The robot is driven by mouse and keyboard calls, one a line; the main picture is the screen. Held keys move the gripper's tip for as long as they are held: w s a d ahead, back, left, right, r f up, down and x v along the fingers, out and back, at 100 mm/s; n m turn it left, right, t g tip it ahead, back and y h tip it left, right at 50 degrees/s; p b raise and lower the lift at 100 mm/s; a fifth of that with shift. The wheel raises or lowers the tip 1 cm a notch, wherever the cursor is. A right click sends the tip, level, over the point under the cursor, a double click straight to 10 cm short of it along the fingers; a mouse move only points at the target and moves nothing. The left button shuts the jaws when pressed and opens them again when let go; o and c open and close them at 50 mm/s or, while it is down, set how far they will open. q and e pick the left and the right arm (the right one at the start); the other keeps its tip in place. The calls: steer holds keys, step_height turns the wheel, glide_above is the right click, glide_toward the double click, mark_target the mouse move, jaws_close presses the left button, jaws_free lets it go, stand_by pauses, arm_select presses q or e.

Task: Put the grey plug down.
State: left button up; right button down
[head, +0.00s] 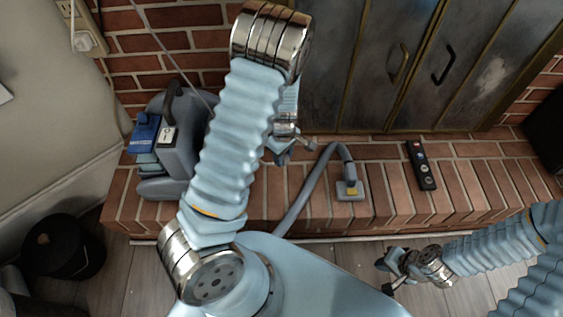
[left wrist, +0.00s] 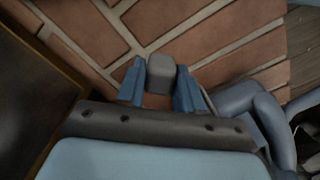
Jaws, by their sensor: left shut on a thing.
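The grey plug (left wrist: 160,73) shows in the left wrist view as a small rounded block between two blue fingers. My left gripper (left wrist: 160,86) is shut on it, with the red brick hearth behind it. I cannot tell the gap between the plug and the bricks. In the head view my left gripper (head: 282,156) points down over the hearth, partly behind my own arm, and the plug is not clear there. My right gripper (head: 386,275) is low on the right, over the floor in front of the hearth; its jaw opening is unclear.
On the hearth (head: 385,202) stand a grey machine with blue parts (head: 180,150), a grey hose with a yellow-marked nozzle (head: 350,188) and a black strip with buttons (head: 420,165). Metal doors (head: 380,65) rise behind. A wall outlet (head: 85,35) is top left. Bare brick lies between nozzle and strip.

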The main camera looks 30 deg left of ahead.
arm_select(q)
steer(key=shift+w+a+f, duration=0.2)
steer(key=shift+a+f, duration=0.1)
steer(key=shift+f, duration=0.15)
steer(key=shift+w+a+f+b, duration=0.1)
steer(key=shift+f+b, duration=0.2)
steer(key=shift+f, duration=0.6)
steer(key=shift+w+a+f+b, duration=0.1)
steer(key=shift+f+b, duration=0.15)
steer(key=shift+f, duration=0.6)
steer(key=shift+f, duration=0.2)
steer(key=o, duration=1.1)
steer(key=shift+r, duration=0.55)
step_height(320, 180, up, 11)
steer(key=p, duration=0.3)
steer(key=shift+r, duration=0.15)
steer(key=shift+s, duration=0.1)
